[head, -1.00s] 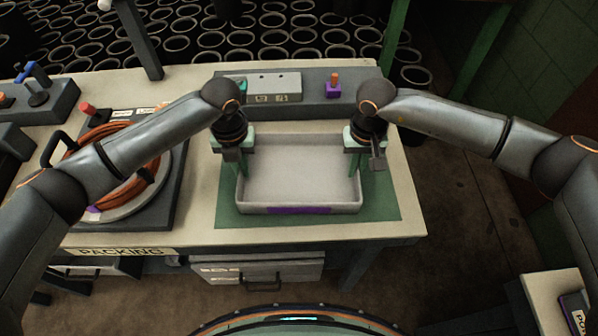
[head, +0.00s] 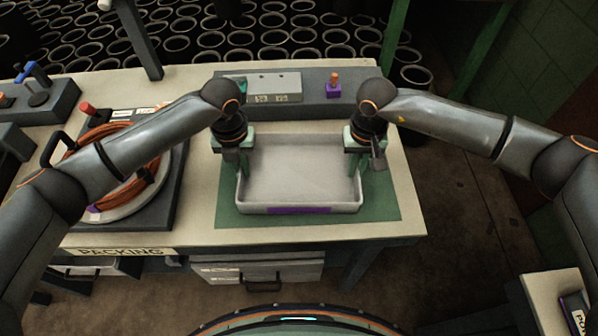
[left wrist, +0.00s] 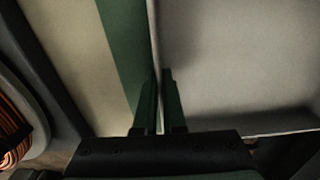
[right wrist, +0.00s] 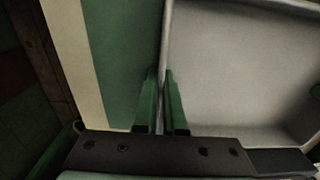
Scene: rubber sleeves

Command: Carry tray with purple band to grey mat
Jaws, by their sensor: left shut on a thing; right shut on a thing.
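The white tray with a purple band (head: 298,210) on its near side is empty and sits over a green mat (head: 388,206) on the bench. My left gripper (head: 241,168) is shut on the tray's left wall; in the left wrist view its green fingers (left wrist: 160,98) straddle that wall. My right gripper (head: 356,166) is shut on the tray's right wall; in the right wrist view its fingers (right wrist: 162,98) straddle the wall too. I cannot tell for certain whether the tray touches the mat. No grey mat is clearly recognisable in these views.
Left of the tray is a coil of orange cable (head: 125,165) on a dark-based stand. Behind the tray are a grey box (head: 273,88) and a purple block with an orange knob (head: 334,88). A pale surface (head: 546,292) shows at the lower right.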

